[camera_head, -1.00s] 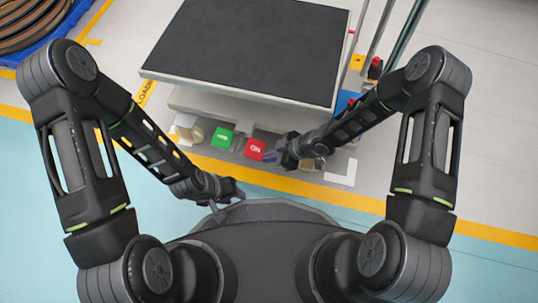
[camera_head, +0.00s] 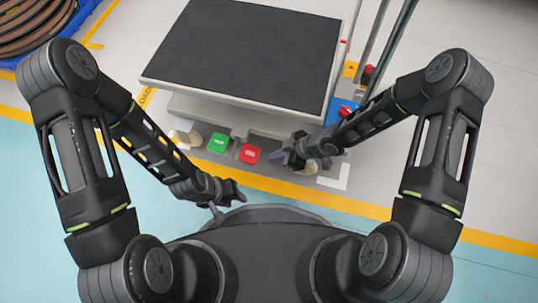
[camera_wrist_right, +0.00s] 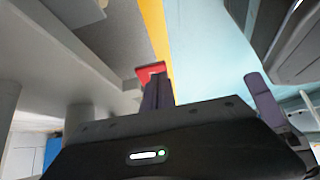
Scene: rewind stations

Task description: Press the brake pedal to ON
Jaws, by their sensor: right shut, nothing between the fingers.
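The red pedal (camera_head: 250,153) sits low at the front of the dark-topped station, beside the green pedal (camera_head: 219,143). The red pedal has white lettering that I cannot read clearly now. My right gripper (camera_head: 276,157) is shut and empty, just right of the red pedal with a small gap seen from above. In the right wrist view, the shut fingers (camera_wrist_right: 157,92) point at the red pedal (camera_wrist_right: 150,69) and overlap its lower part; I cannot tell whether they touch. My left gripper (camera_head: 230,201) hangs near my base, away from the pedals; its jaw opening is unclear.
Metal posts and a blue panel with a red button (camera_head: 345,110) are at the right. A yellow floor line (camera_head: 350,203) runs in front. A blue crate with coiled hose is far left.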

